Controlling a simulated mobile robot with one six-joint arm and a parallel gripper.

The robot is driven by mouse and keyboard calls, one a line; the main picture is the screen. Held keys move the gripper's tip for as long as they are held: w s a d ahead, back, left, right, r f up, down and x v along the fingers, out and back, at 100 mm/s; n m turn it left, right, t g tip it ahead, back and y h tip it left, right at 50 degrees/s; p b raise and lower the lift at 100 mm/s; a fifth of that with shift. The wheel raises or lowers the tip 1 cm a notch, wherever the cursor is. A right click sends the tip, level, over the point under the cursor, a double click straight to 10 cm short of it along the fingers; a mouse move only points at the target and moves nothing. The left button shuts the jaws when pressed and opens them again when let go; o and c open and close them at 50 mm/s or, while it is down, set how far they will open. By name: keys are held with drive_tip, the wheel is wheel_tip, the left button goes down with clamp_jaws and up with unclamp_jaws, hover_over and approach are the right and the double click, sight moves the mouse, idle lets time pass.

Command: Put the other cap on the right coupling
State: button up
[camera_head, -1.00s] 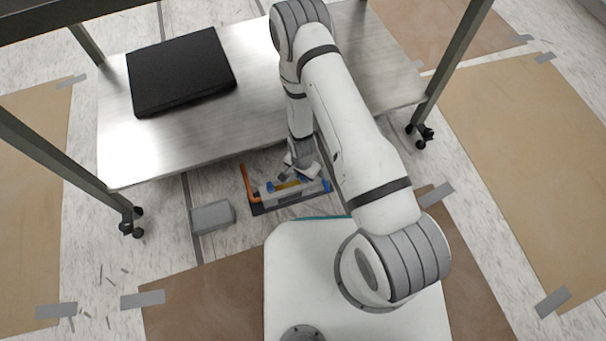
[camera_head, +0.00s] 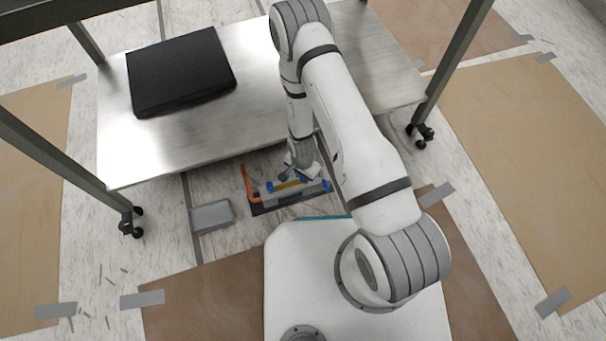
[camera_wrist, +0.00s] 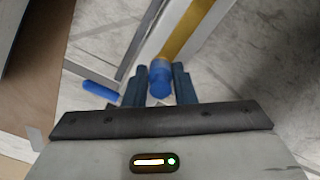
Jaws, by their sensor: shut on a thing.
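The grey unit (camera_head: 292,192) with a yellow strip (camera_head: 289,184) and an orange handle (camera_head: 249,182) lies on the floor in front of the low table. A blue cap (camera_head: 270,187) is at its left; another blue piece (camera_head: 326,185) is at its right end. My gripper (camera_wrist: 160,87) is shut on a blue cap (camera_wrist: 160,80) at the end of the yellow strip (camera_wrist: 190,30). I cannot tell whether this cap is seated on the right coupling. A second blue piece (camera_wrist: 101,90) lies left of the fingers, apart from them.
A metal table (camera_head: 190,150) with a black slab (camera_head: 181,72) stands behind the unit; my arm reaches over its edge. A grey box (camera_head: 212,216) sits on the floor to the left. Brown sheets (camera_head: 540,150) taped down cover parts of the floor.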

drive_tip(key=shift+f, duration=0.1)
drive_tip(key=o, duration=1.5)
drive_tip(key=shift+o, duration=0.2)
wheel_tip(320, 180, up, 16)
drive_tip(key=p, duration=1.1)
idle(0.3)
